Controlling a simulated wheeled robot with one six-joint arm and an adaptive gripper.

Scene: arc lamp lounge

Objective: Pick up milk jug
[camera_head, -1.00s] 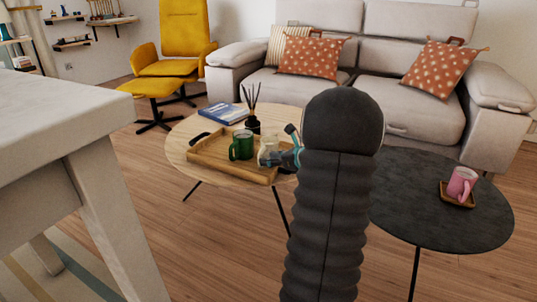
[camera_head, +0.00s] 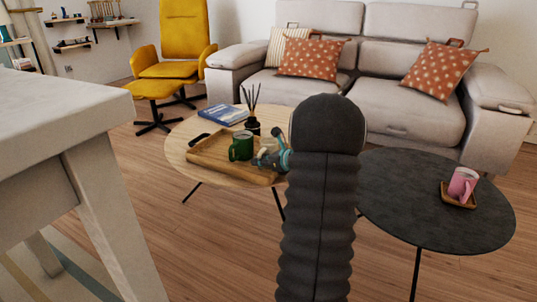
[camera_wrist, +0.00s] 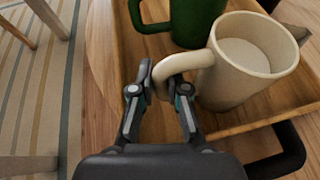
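The milk jug (camera_wrist: 244,62) is a cream, mug-shaped vessel with pale contents and a loop handle. It stands upright on the wooden tray (camera_wrist: 232,134) in the wrist view. My gripper (camera_wrist: 164,82) has its fingers on either side of the handle, one finger inside the loop, and looks shut on it. The jug's foot appears to be at tray level. In the head view my gripper (camera_head: 280,157) reaches the tray's right end, and the jug (camera_head: 266,153) is small and partly hidden by it.
A green mug (camera_head: 241,146) stands close beside the jug. A reed diffuser (camera_head: 252,125) and blue book (camera_head: 224,115) are on the round wooden table (camera_head: 179,151). A dark round table (camera_head: 416,204) holds a pink mug (camera_head: 462,184). A white table (camera_head: 55,112) stands left.

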